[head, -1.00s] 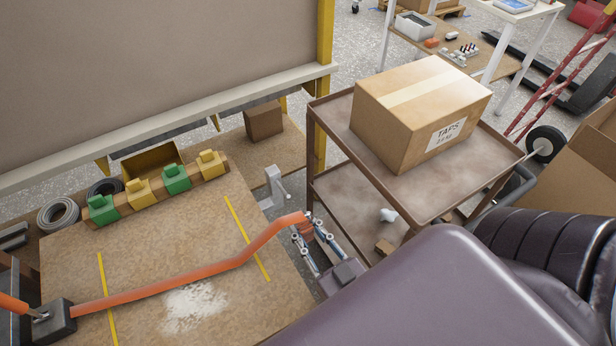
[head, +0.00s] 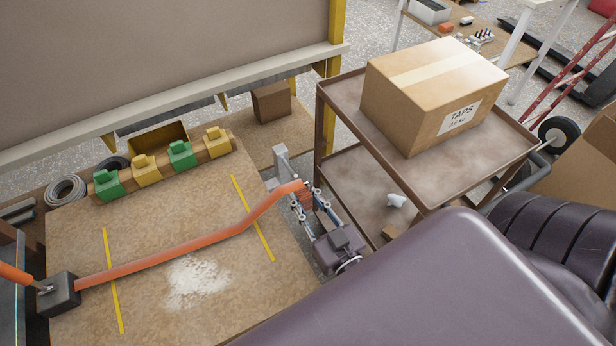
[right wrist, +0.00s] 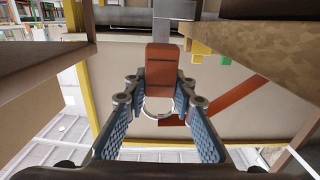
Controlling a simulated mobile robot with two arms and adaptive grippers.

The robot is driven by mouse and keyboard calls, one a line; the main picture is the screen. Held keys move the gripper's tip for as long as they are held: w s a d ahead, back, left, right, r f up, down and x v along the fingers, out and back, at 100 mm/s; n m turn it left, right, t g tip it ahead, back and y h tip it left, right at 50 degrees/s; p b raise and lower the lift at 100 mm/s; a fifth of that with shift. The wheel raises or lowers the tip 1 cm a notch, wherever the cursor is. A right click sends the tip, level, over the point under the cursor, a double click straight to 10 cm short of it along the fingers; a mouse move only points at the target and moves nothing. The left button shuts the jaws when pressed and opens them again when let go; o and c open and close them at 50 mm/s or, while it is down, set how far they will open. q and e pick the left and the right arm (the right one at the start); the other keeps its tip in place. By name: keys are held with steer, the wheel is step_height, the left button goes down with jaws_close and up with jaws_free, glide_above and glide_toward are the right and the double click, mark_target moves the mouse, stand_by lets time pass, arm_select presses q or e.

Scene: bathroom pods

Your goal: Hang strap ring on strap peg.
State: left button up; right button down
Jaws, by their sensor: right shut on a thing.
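An orange strap (head: 185,250) runs across the board from a dark block (head: 58,293) at the left and rises at its right end. My right gripper (head: 309,194) is shut on that strap end, just off the board's right edge. In the right wrist view the orange-brown end piece (right wrist: 160,68) sits between the fingers, with a metal ring (right wrist: 157,115) partly showing below it. The grey peg bracket (head: 280,163) stands close beyond the gripper and shows at the top of the wrist view (right wrist: 174,28). Whether ring and peg touch is unclear. My left gripper is not in view.
Several green and yellow blocks (head: 180,155) line the board's back edge. A brown cart (head: 425,190) with a TAPS box (head: 432,95) stands just right of the gripper. A coil (head: 67,190) lies at the back left. A yellow post (head: 334,120) rises behind.

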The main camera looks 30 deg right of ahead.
mark_target(284, 169)
steer(key=shift+w+d+f+b, duration=0.15)
steer(key=shift+w+b, duration=0.85)
steer(key=shift+w, duration=1.6)
steer(key=shift+w+f, duration=0.4)
steer(key=shift+w, duration=0.25)
steer(key=c, duration=1.5)
jaws_free()
steer(key=shift+c, duration=0.2)
steer(key=shift+s+f, duration=0.1)
steer(key=shift+s, duration=0.4)
steer(key=s, duration=1.1)
steer(key=shift+a, duration=0.3)
